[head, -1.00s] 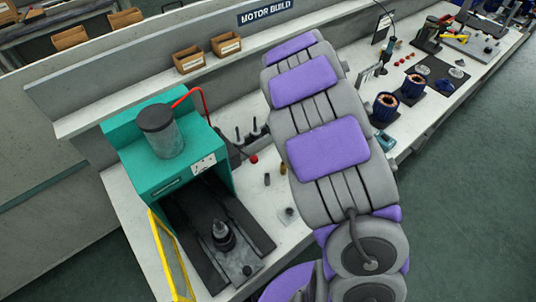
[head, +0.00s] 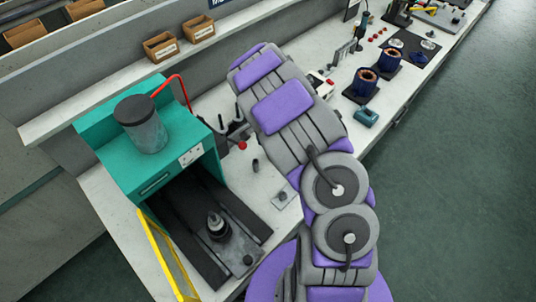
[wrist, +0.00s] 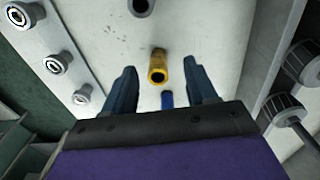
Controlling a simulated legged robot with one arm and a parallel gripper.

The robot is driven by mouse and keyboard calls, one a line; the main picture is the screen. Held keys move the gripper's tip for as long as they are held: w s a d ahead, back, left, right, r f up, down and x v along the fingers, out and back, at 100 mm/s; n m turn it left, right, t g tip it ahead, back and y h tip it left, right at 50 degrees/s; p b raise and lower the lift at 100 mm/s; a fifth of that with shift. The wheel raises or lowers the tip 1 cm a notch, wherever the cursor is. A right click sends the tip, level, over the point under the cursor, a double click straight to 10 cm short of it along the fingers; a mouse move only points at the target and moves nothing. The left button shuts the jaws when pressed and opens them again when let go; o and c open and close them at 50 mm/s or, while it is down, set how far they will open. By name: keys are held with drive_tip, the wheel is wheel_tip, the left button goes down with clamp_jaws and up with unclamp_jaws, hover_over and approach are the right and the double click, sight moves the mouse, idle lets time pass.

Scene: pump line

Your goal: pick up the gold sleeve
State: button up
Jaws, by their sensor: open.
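The gold sleeve (wrist: 158,68) stands on the pale bench in the wrist view, its open end facing me. My gripper (wrist: 160,70) is open, with one dark finger to the left and one to the right of the sleeve in the picture. Clear gaps show on both sides, and I see no contact. How far the fingertips are above it is hard to tell. In the head view the sleeve and the gripper are hidden behind my purple and grey arm.
A small blue cylinder (wrist: 167,99) is just below the sleeve in the wrist view. A grey tube (wrist: 142,6) is above it. Ringed parts (wrist: 54,65) line the left; dark ribbed knobs (wrist: 282,107) are at right. A teal press (head: 150,145) stands left of my arm.

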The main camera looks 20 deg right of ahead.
sight(269, 158)
drive_tip(key=shift+d+f, duration=0.4)
drive_tip(key=f, duration=0.1)
drive_tip(key=d+f+b, duration=0.1)
drive_tip(key=f, duration=0.2)
drive_tip(key=shift+d+f, duration=0.25)
drive_tip(key=shift+d, duration=0.05)
drive_tip(key=shift+a+f, duration=0.25)
drive_tip(key=shift+f, duration=0.05)
drive_tip(key=shift+a+r, duration=0.1)
drive_tip(key=shift+a, duration=0.5)
drive_tip(key=shift+c, duration=1.1)
drive_tip(key=shift+d, duration=0.5)
drive_tip(key=c, duration=0.3)
drive_tip(key=shift+d, duration=0.25)
drive_tip(key=c, duration=0.3)
drive_tip(key=shift+a, duration=0.55)
drive_tip(key=shift+c, duration=0.4)
drive_tip(key=shift+w+a+r, duration=0.1)
drive_tip(key=shift+r, duration=0.1)
wheel_tip(269, 158, up, 10)
drive_tip(key=p, duration=0.1)
drive_tip(key=shift+f+p, duration=0.2)
drive_tip(key=shift+p, duration=0.1)
drive_tip(key=shift+d, duration=0.2)
